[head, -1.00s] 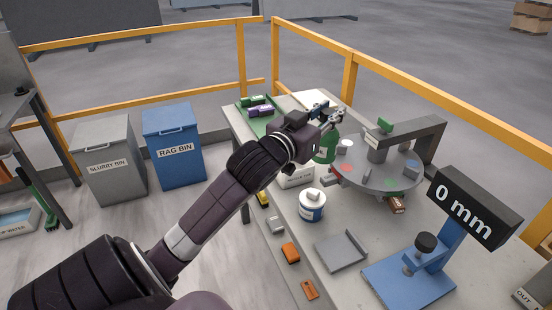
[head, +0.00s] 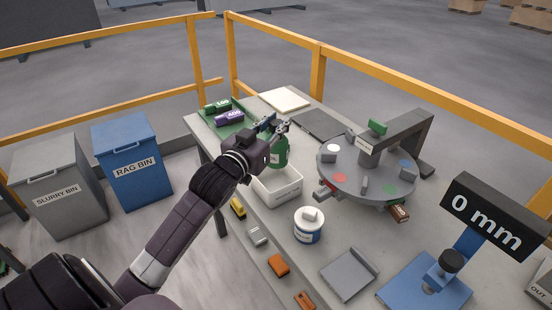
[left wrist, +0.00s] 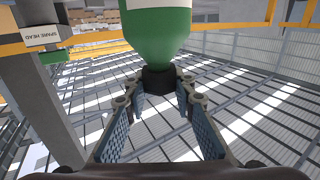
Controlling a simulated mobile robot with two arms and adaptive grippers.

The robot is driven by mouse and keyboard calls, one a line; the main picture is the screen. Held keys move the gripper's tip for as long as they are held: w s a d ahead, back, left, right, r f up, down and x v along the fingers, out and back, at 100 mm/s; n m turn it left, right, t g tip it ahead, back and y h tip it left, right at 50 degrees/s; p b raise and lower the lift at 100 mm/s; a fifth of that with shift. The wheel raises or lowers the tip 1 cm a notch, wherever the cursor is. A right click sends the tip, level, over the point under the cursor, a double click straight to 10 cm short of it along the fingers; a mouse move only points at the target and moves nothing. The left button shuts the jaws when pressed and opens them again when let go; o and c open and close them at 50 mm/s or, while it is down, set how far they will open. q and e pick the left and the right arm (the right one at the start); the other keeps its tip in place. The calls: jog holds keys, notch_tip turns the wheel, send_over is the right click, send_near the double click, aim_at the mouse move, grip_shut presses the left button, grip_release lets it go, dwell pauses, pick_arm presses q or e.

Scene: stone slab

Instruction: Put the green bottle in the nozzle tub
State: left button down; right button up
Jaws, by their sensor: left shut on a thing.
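The green bottle (head: 279,154) hangs in my left gripper (head: 277,126), which is shut on its top end. In the left wrist view the bottle (left wrist: 158,35) shows its green body, a pale band and a black neck (left wrist: 158,79) at the fingertips (left wrist: 158,92). The white open tub (head: 278,195), with a label too small to read, stands on the slab below the bottle. In the head view the bottle overlaps the tub's back rim; I cannot tell the exact gap between them. My right gripper is not in view.
A round grey turntable (head: 345,182) with colored marks stands right of the tub. A white-and-blue jar (head: 308,232) is in front. A green tray (head: 228,128) with cylinders lies behind left. Small items line the left edge. The blue gauge stand (head: 425,283) is front right.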

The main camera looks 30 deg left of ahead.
aim_at(276, 156)
pick_arm(q)
notch_tip(276, 156, down, 6)
jog(key=shift+a+r, duration=0.1)
jog(key=shift+r, duration=0.05)
jog(key=shift+f, duration=0.55)
notch_tip(276, 156, down, 4)
jog(key=shift+r, duration=0.2)
jog(key=shift+f, duration=0.3)
jog(key=c, duration=1.7)
grip_release()
jog(key=shift+o, duration=0.4)
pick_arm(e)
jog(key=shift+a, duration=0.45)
